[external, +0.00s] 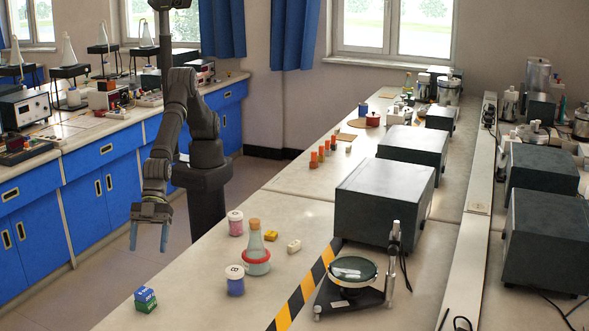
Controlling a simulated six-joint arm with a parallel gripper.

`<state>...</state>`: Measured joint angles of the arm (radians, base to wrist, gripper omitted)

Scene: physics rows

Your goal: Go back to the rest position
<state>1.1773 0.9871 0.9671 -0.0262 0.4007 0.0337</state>
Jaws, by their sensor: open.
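My gripper (150,234) is in the external view at the left. Its two blue fingers point down, apart and empty. It hangs in the air, and in the picture it is left of the white bench (185,290) and above the floor. My dark arm is folded with the forearm hanging down. Nothing is seen between the fingers or touching them.
On the bench stand a blue-green box (145,300), a pink-labelled jar (235,223), a blue jar (235,281), a corked flask (256,250), a yellow block (271,236) and a white piece (294,246). Beyond the striped tape (302,290) is a dark instrument box (375,205).

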